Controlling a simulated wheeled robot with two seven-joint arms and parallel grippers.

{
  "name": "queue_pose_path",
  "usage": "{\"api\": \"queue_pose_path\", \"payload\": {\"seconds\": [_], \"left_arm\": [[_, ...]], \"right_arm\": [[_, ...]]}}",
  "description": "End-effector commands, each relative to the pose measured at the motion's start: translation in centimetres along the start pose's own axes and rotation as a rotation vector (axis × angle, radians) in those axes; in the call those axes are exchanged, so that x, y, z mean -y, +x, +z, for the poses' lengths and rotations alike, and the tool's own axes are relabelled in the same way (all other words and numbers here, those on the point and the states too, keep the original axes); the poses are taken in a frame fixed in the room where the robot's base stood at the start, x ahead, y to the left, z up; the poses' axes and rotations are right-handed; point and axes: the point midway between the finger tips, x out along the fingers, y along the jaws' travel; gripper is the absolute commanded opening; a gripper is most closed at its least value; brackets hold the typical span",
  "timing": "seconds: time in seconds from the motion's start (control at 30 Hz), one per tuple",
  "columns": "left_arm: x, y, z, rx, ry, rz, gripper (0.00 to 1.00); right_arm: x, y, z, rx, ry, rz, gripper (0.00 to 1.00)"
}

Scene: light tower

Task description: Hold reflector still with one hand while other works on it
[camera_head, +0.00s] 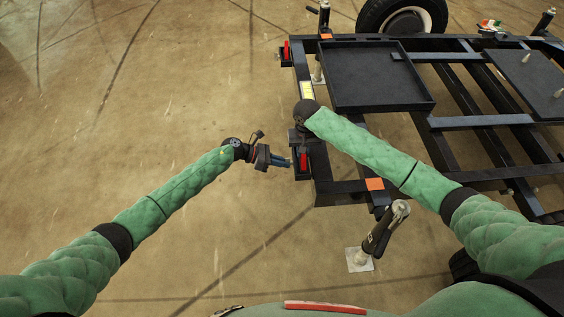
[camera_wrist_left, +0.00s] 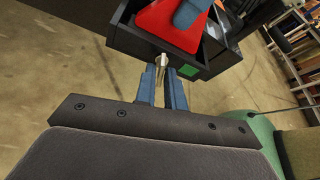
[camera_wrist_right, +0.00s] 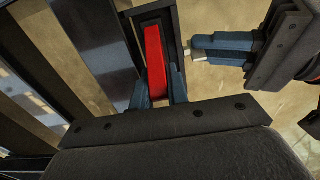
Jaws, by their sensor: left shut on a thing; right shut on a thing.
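The red reflector (camera_head: 304,161) stands in a small black housing at the near left corner of the dark trailer frame (camera_head: 345,187). In the right wrist view my right gripper (camera_wrist_right: 158,92) is shut on the reflector (camera_wrist_right: 156,62), one blue finger on each side. In the left wrist view the right gripper's finger shows against the reflector (camera_wrist_left: 172,22). My left gripper (camera_head: 283,163) comes from the left, outside the housing (camera_wrist_left: 170,50). Its fingers (camera_wrist_left: 162,75) are shut on a small pale pin (camera_wrist_left: 161,62) at the housing's outer wall.
A second red reflector (camera_head: 286,51) sits at the far left corner. A black tray (camera_head: 375,78) lies on the frame. A jack leg (camera_head: 380,232) stands near my right arm, and a wheel (camera_head: 402,18) is at the back. The floor at left is clear.

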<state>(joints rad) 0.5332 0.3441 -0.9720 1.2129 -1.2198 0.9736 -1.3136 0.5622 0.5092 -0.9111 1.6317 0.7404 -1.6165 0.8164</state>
Motion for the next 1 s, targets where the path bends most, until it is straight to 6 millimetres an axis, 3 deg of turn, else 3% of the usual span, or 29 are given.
{"api": "queue_pose_path", "payload": {"seconds": [0.77, 0.8, 0.87, 1.0], "left_arm": [[-0.08, -0.21, -0.35, -0.004, -0.002, 0.002, 0.00], [-0.08, -0.22, -0.35, -0.004, -0.002, 0.002, 0.17], [-0.07, -0.20, -0.32, -0.003, -0.002, 0.002, 0.27], [-0.04, -0.12, -0.19, -0.002, -0.001, 0.001, 0.27]], "right_arm": [[0.00, 0.00, -0.01, 0.000, 0.000, 0.000, 0.00], [0.00, 0.00, -0.01, 0.000, 0.000, 0.000, 0.00], [0.00, 0.00, -0.01, 0.000, 0.000, 0.000, 0.00], [0.00, 0.00, -0.01, 0.000, 0.000, 0.000, 0.00]]}}
